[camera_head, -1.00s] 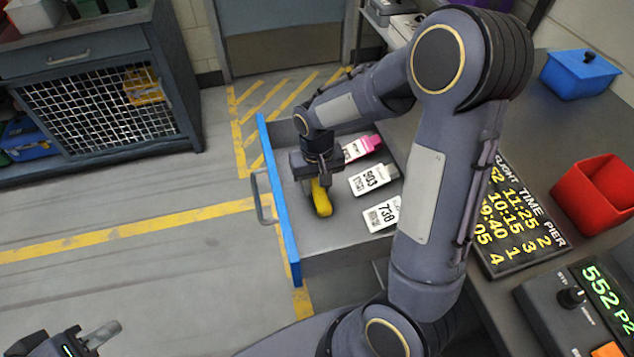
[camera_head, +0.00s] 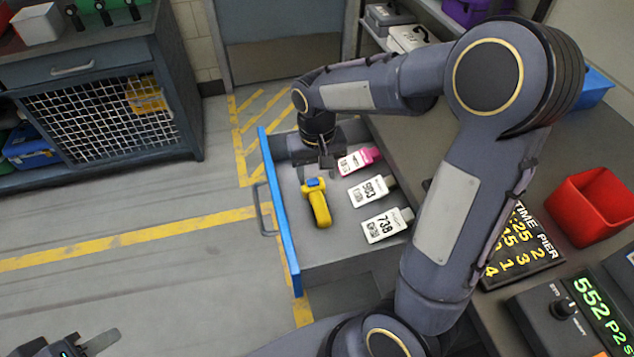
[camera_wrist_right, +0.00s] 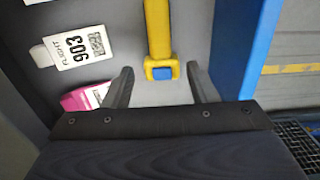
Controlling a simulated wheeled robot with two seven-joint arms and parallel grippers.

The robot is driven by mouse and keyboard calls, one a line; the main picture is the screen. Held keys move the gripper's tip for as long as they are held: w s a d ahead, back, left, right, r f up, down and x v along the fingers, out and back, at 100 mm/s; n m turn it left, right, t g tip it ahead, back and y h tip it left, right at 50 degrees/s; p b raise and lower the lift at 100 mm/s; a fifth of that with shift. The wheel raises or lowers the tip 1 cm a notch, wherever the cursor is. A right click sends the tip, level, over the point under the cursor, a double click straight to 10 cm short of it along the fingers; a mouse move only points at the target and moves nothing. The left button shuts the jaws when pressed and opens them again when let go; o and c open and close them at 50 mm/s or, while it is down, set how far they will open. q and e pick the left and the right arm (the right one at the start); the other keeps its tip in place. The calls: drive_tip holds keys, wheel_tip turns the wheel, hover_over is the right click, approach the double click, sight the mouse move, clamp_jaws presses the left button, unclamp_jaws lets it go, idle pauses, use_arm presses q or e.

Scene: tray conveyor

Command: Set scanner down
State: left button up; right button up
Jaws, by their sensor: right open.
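The yellow scanner (camera_head: 318,205) with a blue end lies in the open drawer (camera_head: 287,240), left of the tags. It also shows in the right wrist view (camera_wrist_right: 158,35), its blue end toward my fingers. My right gripper (camera_head: 326,163) is over the far part of the drawer, just beyond the scanner's blue end. In the right wrist view its two fingers (camera_wrist_right: 160,88) are spread apart with nothing between them. My left gripper (camera_head: 95,342) is at the bottom left, partly cut off and away from the drawer; its jaw opening is not clear.
Tags marked 903 (camera_head: 371,189) and 738 (camera_head: 386,225) and a pink-ended tag (camera_head: 358,160) lie along the drawer's right side. A red bin (camera_head: 592,205) and a flight board (camera_head: 522,248) are on the counter. My right arm reaches across the counter.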

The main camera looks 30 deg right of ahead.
drive_tip(key=s+r+t+y, duration=0.2)
drive_tip(key=s+r, duration=0.6)
drive_tip(key=s, duration=0.1)
drive_tip(key=s+a+n+t+y, duration=0.1)
drive_tip(key=s+a+t, duration=0.2)
drive_tip(key=s, duration=0.6)
drive_tip(key=shift+a+f+t+y, duration=0.15)
drive_tip(key=shift+a+t+y, duration=0.15)
drive_tip(key=shift+a+y, duration=0.15)
